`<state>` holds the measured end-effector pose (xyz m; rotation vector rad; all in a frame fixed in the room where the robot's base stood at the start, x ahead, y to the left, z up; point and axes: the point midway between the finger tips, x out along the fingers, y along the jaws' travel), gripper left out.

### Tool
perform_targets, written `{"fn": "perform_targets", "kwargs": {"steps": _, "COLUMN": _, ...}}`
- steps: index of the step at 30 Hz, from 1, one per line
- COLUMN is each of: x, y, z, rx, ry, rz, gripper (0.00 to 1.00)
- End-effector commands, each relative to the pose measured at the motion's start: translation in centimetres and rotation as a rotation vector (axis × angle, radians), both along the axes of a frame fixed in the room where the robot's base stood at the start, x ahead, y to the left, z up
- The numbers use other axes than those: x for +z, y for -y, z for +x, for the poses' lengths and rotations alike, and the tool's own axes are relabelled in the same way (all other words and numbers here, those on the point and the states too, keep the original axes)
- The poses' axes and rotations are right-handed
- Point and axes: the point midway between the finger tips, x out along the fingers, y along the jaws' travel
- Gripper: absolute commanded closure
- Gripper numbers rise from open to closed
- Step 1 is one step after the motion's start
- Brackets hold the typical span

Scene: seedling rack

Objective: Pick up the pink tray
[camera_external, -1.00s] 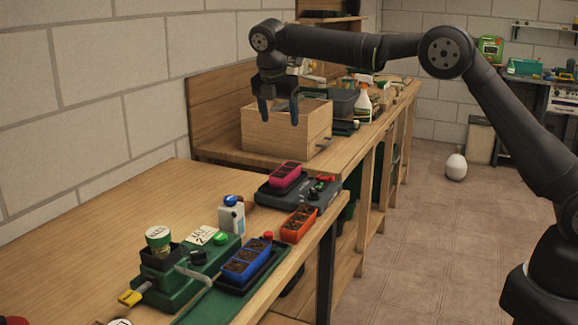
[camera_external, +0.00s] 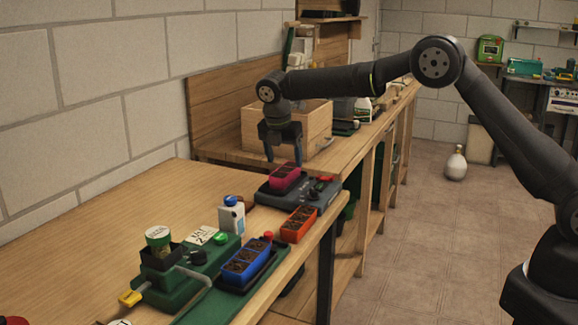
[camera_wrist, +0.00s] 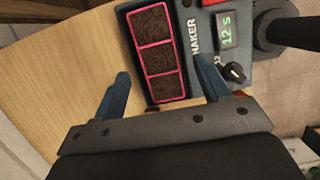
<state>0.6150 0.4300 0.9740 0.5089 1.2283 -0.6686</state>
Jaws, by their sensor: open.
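The pink tray (camera_external: 285,177) sits on the dark grey shaker (camera_external: 268,190) on the wooden bench. In the wrist view the pink tray (camera_wrist: 171,42) shows three cells of dark soil, and its near end lies between my fingers. My gripper (camera_external: 284,160) is open and empty, pointing down just above and behind the tray. In the wrist view my gripper (camera_wrist: 163,85) has one blue finger on each side of the tray's line, with neither seen touching it.
The shaker's display (camera_wrist: 227,29) and knob (camera_wrist: 235,72) are right of the tray. An orange tray (camera_external: 299,224), a blue tray (camera_external: 247,260) and a white bottle (camera_external: 231,216) stand nearer. A wooden crate (camera_external: 318,130) is behind my gripper. The bench's left side is clear.

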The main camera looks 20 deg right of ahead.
Motion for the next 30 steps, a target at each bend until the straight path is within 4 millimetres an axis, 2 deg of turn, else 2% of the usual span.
{"fn": "perform_targets", "kwargs": {"steps": 7, "x": -3.7, "y": 0.6, "z": 0.7, "rx": -0.002, "ry": -0.002, "rz": -0.002, "gripper": 0.31}}
{"fn": "perform_targets", "kwargs": {"steps": 15, "x": -4.1, "y": 0.6, "z": 0.8, "rx": -0.001, "ry": 0.0, "rz": 0.0, "gripper": 0.31}}
{"fn": "perform_targets", "kwargs": {"steps": 21, "x": -4.1, "y": 0.6, "z": 0.8, "rx": -0.001, "ry": 0.0, "rz": 0.0, "gripper": 0.7}}
{"fn": "perform_targets", "kwargs": {"steps": 24, "x": -4.0, "y": 0.6, "z": 0.8, "rx": -0.001, "ry": 0.0, "rz": 0.0, "gripper": 0.86}}
{"fn": "perform_targets", "kwargs": {"steps": 30, "x": -4.0, "y": 0.6, "z": 0.8, "rx": -0.001, "ry": 0.0, "rz": 0.0, "gripper": 0.86}}
